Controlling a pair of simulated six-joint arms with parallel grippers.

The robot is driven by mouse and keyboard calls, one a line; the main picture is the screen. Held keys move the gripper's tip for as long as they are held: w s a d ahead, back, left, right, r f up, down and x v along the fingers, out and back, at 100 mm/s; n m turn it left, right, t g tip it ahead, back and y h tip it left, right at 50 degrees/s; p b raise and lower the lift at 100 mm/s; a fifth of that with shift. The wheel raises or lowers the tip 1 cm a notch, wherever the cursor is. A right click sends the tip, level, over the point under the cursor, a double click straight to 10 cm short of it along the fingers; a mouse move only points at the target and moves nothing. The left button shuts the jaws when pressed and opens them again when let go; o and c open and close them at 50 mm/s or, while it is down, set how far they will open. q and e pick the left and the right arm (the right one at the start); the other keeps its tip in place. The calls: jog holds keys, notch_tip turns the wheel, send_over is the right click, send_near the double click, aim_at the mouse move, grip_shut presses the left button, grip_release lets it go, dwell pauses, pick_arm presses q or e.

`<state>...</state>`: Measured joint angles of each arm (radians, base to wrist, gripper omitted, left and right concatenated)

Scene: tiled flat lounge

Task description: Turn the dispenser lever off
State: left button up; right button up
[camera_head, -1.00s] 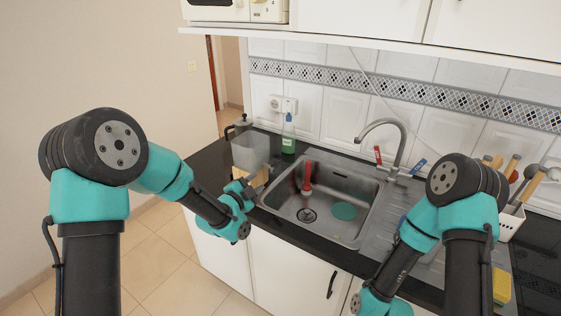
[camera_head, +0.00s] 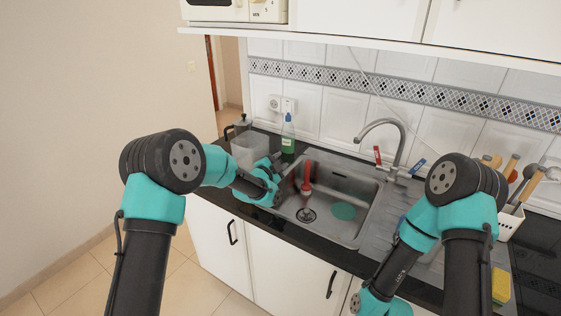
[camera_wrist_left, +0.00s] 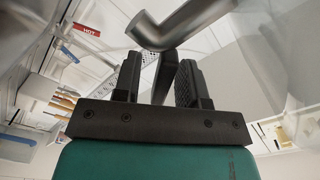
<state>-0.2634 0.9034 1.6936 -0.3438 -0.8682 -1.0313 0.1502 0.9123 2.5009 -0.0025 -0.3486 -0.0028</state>
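The metal tap (camera_head: 385,125) arches over the sink, with a red-tipped lever (camera_head: 377,154) on its left and a blue-tipped lever (camera_head: 418,166) on its right. In the left wrist view the spout (camera_wrist_left: 190,22) lies beyond my fingers; the red lever marked HOT (camera_wrist_left: 87,30) and the blue lever (camera_wrist_left: 70,55) are at upper left. My left gripper (camera_wrist_left: 158,80) has its fingers apart; a dark slanted shape shows between them, unclear. In the head view my left wrist (camera_head: 265,182) is at the sink's left rim, away from the levers. My right gripper's fingers are out of view.
The sink (camera_head: 362,228) holds a red-handled plunger (camera_head: 307,175) and a green disc (camera_head: 344,211). A green bottle with a blue top (camera_head: 288,140) and a clear container (camera_head: 246,150) stand at left. A utensil holder (camera_head: 510,225) and yellow sponge (camera_head: 501,286) are at right.

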pick_arm(q)
jog(key=shift+w+d, duration=0.25)
jog(key=shift+w, duration=0.15)
grip_shut()
